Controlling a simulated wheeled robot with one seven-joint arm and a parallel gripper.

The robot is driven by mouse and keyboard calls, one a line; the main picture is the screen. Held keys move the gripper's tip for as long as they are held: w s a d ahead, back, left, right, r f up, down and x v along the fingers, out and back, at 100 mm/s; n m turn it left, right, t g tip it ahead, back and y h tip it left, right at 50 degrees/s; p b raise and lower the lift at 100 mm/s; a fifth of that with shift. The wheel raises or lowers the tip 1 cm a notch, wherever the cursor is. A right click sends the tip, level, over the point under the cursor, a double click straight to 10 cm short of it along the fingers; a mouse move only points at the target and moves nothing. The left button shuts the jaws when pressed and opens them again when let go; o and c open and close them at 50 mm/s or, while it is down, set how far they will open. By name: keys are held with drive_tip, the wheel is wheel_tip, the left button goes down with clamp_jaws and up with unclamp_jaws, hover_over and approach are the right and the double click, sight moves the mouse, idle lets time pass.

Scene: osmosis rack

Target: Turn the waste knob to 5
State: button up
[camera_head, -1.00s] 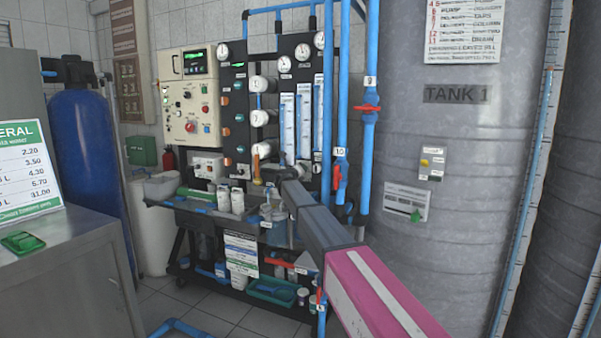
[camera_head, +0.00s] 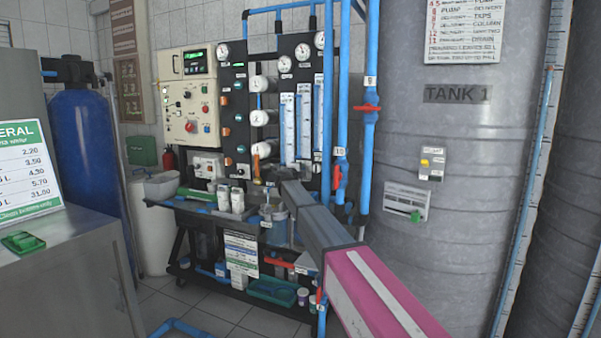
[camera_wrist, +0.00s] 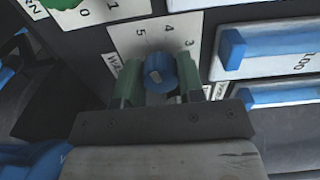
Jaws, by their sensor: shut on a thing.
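The waste knob (camera_wrist: 160,72) is blue with a small pale mark on its face. It sits on a white dial plate (camera_wrist: 180,27) with the numbers 5, 4 and 3 printed around it. The label beside it is partly covered, with only its first letters showing. My gripper (camera_wrist: 158,84) is shut on the knob, with one green finger on each side of it. I cannot tell exactly which number the knob points to. In the head view my arm reaches to the lower part of the panel, and the knob cannot be made out there.
A green knob (camera_wrist: 62,4) with its own number plate is close by at the upper left of the wrist view. Flow meters with blue parts (camera_wrist: 232,48) are at the right. White bottles (camera_head: 237,200) stand on the rack shelf left of my arm. A grey tank (camera_head: 450,150) is at the right.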

drive_tip(key=shift+n, duration=0.9)
drive_tip(key=o, duration=0.9)
drive_tip(key=v, duration=1)
drive_tip(key=shift+s+a, duration=0.15)
drive_tip(key=shift+s, duration=0.25)
